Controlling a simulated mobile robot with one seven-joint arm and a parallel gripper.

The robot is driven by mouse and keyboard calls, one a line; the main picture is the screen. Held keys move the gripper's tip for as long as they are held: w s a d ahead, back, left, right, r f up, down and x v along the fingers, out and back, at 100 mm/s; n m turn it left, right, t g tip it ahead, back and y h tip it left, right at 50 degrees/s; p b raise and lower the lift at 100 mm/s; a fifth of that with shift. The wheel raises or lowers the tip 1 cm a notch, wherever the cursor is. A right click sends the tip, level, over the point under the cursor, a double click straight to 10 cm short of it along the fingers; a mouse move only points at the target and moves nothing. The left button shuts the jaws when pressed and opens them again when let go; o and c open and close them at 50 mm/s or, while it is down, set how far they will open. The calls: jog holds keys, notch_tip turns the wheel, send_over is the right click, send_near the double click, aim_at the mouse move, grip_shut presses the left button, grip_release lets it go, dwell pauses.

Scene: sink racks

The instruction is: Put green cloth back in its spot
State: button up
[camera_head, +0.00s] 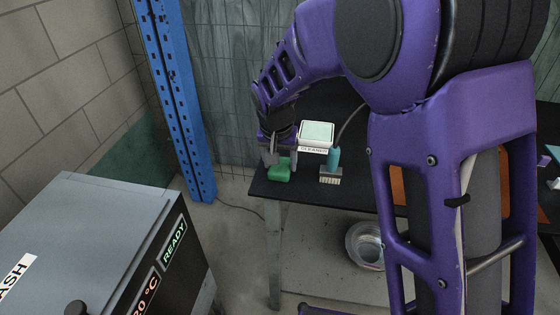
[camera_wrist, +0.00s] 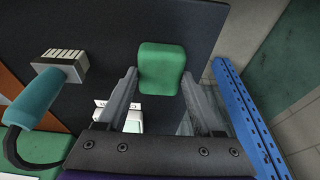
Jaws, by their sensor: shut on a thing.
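The green cloth (camera_head: 279,174) is a small folded block at the left end of the dark table, in front of the cleaner box. In the wrist view the cloth (camera_wrist: 161,66) sits between the tips of my two grey fingers. My gripper (camera_wrist: 159,80) is shut on it, and it also shows in the head view (camera_head: 271,158), pointing down at the cloth. I cannot tell whether the cloth rests on the table or is slightly raised. No marked spot for the cloth is clearly visible.
A white box labelled CLEANER (camera_head: 314,146) stands behind the cloth. The dark table (camera_head: 300,191) ends just left of the cloth. A blue post (camera_head: 176,95) rises behind left. A grey machine (camera_head: 100,235) fills the lower left.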

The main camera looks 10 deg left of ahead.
jog(key=o, duration=1.3)
jog(key=p+v, duration=0.2)
jog(key=v, duration=1)
jog(key=shift+r, duration=0.15)
